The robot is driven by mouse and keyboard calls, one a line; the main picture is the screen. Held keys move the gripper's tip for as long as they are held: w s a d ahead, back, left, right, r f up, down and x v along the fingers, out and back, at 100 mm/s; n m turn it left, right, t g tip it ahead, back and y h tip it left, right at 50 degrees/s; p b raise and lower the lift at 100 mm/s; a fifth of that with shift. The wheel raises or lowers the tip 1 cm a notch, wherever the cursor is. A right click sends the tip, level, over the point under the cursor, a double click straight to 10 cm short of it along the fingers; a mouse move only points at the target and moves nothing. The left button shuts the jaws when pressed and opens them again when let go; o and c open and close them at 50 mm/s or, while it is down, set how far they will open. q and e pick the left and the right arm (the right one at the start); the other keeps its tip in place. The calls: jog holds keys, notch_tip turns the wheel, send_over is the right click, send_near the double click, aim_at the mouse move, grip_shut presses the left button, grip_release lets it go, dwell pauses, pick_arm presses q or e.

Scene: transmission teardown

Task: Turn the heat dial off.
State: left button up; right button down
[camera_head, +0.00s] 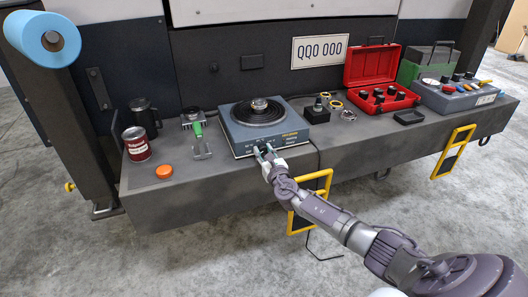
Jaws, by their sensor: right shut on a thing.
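The blue-grey hot plate (294,124) sits on the dark bench, with a round metal part (260,105) on its black top. Its heat dial is on the front face, hidden behind my right gripper. My right gripper (264,149) reaches up from the lower right to the hot plate's front face. Its fingers are shut on the heat dial at the front edge. My left gripper does not show.
An orange cap (164,172), a red can (136,145) and a green-handled tool (198,132) stand to the left. Several small metal parts, an open red case (370,66) and a grey control box (458,96) lie to the right. Yellow handles (311,200) stick out below the bench edge.

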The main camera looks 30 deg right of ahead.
jog(key=shift+f, duration=0.15)
jog(key=c, duration=0.8)
grip_release()
jog(key=v, duration=1.2)
